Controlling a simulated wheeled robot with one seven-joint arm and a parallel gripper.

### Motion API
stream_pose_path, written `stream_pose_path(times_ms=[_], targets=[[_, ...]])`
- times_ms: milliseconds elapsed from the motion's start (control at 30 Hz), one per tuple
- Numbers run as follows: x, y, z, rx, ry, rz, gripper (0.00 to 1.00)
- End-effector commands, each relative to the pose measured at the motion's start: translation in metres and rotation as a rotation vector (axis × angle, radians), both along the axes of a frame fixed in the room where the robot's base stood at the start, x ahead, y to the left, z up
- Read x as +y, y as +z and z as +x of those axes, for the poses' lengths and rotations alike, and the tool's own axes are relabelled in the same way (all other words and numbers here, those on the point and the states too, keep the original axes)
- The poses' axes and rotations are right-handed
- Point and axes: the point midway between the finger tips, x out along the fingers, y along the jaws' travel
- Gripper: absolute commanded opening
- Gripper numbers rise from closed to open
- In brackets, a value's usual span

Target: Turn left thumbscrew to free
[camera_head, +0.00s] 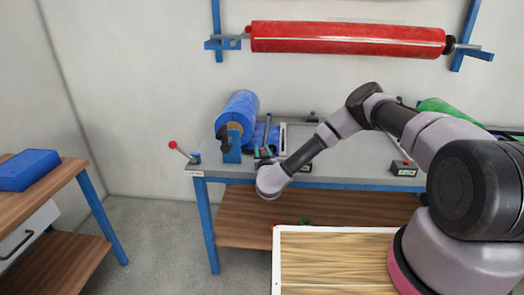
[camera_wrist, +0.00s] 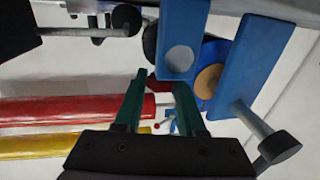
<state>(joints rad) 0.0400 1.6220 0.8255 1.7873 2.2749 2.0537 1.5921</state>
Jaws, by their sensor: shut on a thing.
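A blue stand (camera_head: 232,150) holds a blue film roll (camera_head: 240,108) at the left end of the bench, with a dark knob (camera_head: 224,131) on its left. In the wrist view a blue plate (camera_wrist: 183,25) of the stand is close ahead, with a black disc-shaped knob (camera_wrist: 150,42) beside it. Another black knob on a grey rod (camera_wrist: 279,147) is at the right. My gripper (camera_wrist: 157,82) has its green fingers at the plate's lower edge. It is shut on what seems to be the left thumbscrew, mostly hidden at the fingertips.
A lever with a red ball (camera_head: 173,145) stands at the bench's left corner. A large red roll (camera_head: 345,39) hangs on the wall above. A green roll (camera_head: 440,107) lies at the right. A wooden cabinet with a blue block (camera_head: 27,168) is at the left.

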Motion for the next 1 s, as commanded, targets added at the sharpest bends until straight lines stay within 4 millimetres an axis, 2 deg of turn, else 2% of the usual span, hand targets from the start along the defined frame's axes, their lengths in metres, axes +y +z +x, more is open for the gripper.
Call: stream_pose_path(times_ms=[367, 1000], targets=[[-0.0023, -0.0003, 0.0006, 0.001, 0.126, 0.001, 0.00], [-0.0006, -0.0005, 0.0001, 0.001, 0.585, -0.003, 0.00]])
